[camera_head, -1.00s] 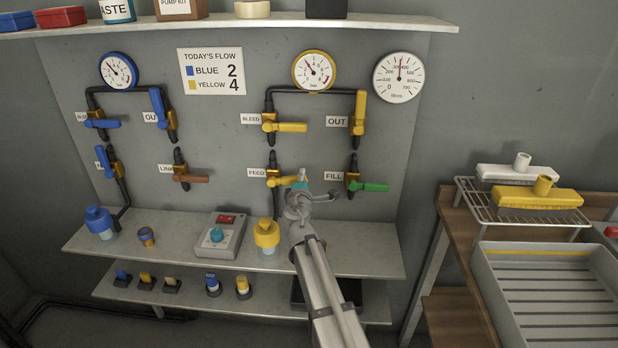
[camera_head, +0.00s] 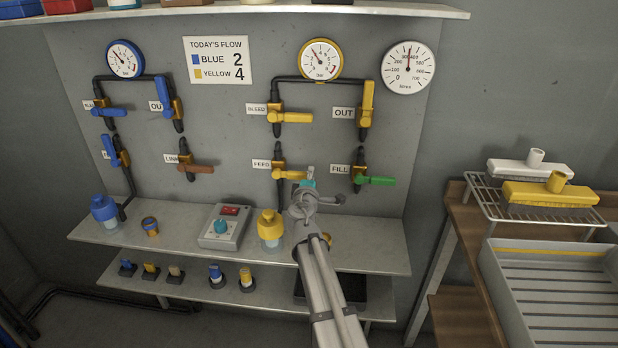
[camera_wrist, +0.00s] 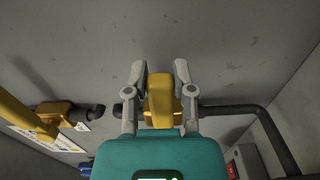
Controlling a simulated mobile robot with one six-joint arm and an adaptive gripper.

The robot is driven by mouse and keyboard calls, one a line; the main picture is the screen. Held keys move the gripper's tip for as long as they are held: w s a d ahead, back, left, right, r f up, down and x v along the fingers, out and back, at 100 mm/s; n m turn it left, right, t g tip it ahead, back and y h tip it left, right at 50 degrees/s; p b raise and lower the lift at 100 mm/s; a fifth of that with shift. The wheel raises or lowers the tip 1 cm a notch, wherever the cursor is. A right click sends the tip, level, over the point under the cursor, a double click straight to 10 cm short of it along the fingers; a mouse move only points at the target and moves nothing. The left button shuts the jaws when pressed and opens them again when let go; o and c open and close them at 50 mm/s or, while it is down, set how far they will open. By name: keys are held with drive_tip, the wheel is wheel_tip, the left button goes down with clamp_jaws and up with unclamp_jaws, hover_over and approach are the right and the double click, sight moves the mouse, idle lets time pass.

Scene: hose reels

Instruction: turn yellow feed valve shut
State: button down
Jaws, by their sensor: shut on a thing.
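The yellow feed valve (camera_head: 280,174) is on the grey panel, right of its FEED label, on an upright black pipe. Its yellow handle points right, across the pipe. My gripper (camera_head: 308,180) is at the handle's outer end and hides part of it. In the wrist view, my gripper (camera_wrist: 160,82) has one finger on each side of the yellow handle (camera_wrist: 160,100), shut on it. The valve body behind the handle is mostly hidden there.
The green-handled FILL valve (camera_head: 373,180) is close on the right, and the yellow BLEED valve (camera_head: 290,117) is above. A shelf (camera_head: 365,250) below holds a yellow-capped bottle (camera_head: 270,226) and a control box (camera_head: 224,228). A flow sign (camera_head: 219,62) hangs above.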

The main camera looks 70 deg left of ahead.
drive_tip(key=c, duration=0.8)
unclamp_jaws()
drive_tip(key=o, duration=0.4)
drive_tip(key=shift+s, duration=0.2)
drive_tip(key=shift+c, duration=0.2)
drive_tip(key=v, duration=1.2)
